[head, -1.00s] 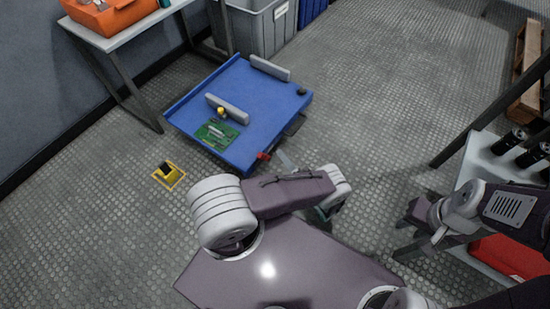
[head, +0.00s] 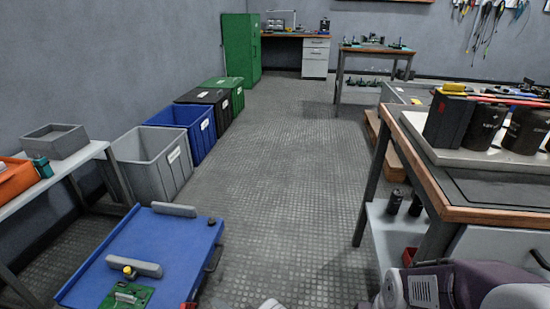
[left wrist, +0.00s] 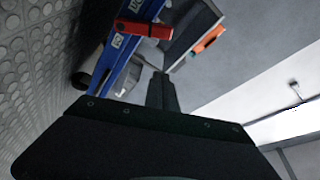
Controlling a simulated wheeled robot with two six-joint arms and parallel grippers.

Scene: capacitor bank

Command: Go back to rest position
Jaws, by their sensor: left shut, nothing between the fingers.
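My left gripper (left wrist: 163,93) shows in the left wrist view as dark fingers shut together with nothing between them, in front of its wide dark body. In the head view only a small pale piece of my left arm shows at the bottom edge. My right arm shows at the lower right of the head view, but its gripper is out of view. The blue work table (head: 150,247) stands at the lower left, with a green circuit board (head: 127,296) and grey blocks on it. A red part (left wrist: 143,29) on the blue table's edge lies beyond the left fingers in the wrist view.
A grey bin (head: 152,163), a blue bin (head: 187,127) and other bins line the left wall. A side table with an orange box (head: 17,178) stands at left. A wood-edged workbench (head: 480,214) with dark cylinders stands at right. The floor aisle (head: 285,170) between is clear.

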